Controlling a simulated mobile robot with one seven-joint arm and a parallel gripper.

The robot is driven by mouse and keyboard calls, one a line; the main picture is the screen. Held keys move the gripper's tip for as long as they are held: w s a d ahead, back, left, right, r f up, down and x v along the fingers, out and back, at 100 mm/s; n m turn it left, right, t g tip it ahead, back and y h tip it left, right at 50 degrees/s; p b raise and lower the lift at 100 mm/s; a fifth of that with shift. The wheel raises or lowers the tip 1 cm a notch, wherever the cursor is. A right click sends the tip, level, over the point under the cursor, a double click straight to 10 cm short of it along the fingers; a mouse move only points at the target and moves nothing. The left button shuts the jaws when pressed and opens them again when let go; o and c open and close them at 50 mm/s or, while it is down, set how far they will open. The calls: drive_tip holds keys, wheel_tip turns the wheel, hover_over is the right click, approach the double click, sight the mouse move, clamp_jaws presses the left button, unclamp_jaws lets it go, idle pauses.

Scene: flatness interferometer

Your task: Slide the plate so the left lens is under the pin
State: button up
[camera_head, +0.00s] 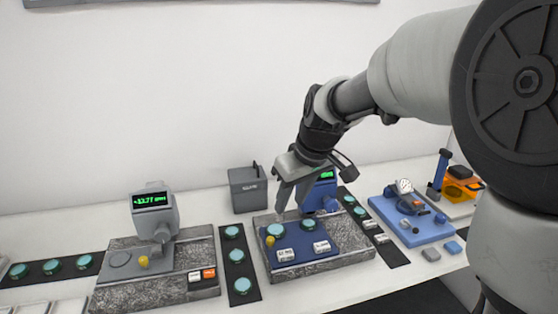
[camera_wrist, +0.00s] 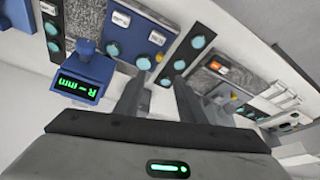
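A blue plate (camera_head: 330,243) lies on the middle granite base. It carries two teal lenses, the left lens (camera_head: 275,230) and the right lens (camera_head: 308,224), with a yellow knob (camera_head: 270,242) at its left end. The wrist view shows the plate (camera_wrist: 130,28) upside down, with the left lens (camera_wrist: 143,63) by the knob (camera_wrist: 158,57). A blue gauge (camera_head: 325,192) stands behind the plate, partly hidden by my gripper; its pin cannot be made out. My gripper (camera_head: 291,208) is open and empty, above the back left of the plate. Its fingers (camera_wrist: 160,86) are apart.
A grey gauge (camera_head: 154,215) on another granite base stands at left. Black strips with teal lenses (camera_head: 238,262) flank the middle base. A grey box (camera_head: 249,189) stands behind. A lighter blue base (camera_head: 409,218) with tools is at right. White labelled blocks (camera_head: 285,254) sit on the plate.

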wheel_tip(320, 180, down, 2)
drive_tip(key=w, duration=0.2)
approach(270, 239)
drive_tip(key=shift+n, duration=0.3)
drive_tip(key=x, duration=0.8)
drive_tip(key=shift+b, duration=0.3)
clamp_jaws()
